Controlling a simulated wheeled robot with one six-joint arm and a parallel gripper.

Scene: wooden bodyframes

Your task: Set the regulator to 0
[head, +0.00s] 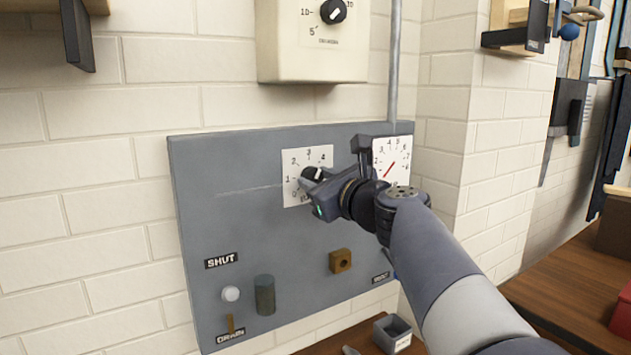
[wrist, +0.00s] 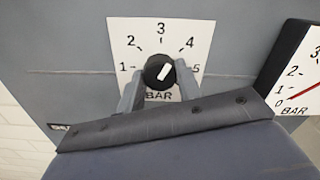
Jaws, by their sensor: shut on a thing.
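The regulator is a round black knob (wrist: 158,72) with a white pointer line, set on a white scale card (wrist: 122,30) marked BAR. In the wrist view the numbers 1 to 5 show; the 0 is hidden. The pointer line slants to the upper right, roughly toward the 4. The knob also shows partly in the head view (head: 311,174). My gripper (wrist: 159,86) is shut on the knob, one finger on each side. In the head view my gripper (head: 314,181) covers the card's lower right part.
A gauge with a red needle (head: 389,169) is close to the right of my gripper, partly hidden. Lower on the grey panel (head: 230,170) are a green cylinder (head: 264,295), a pale round knob (head: 230,294) and a brown block (head: 341,260). A cream box (head: 280,50) hangs above.

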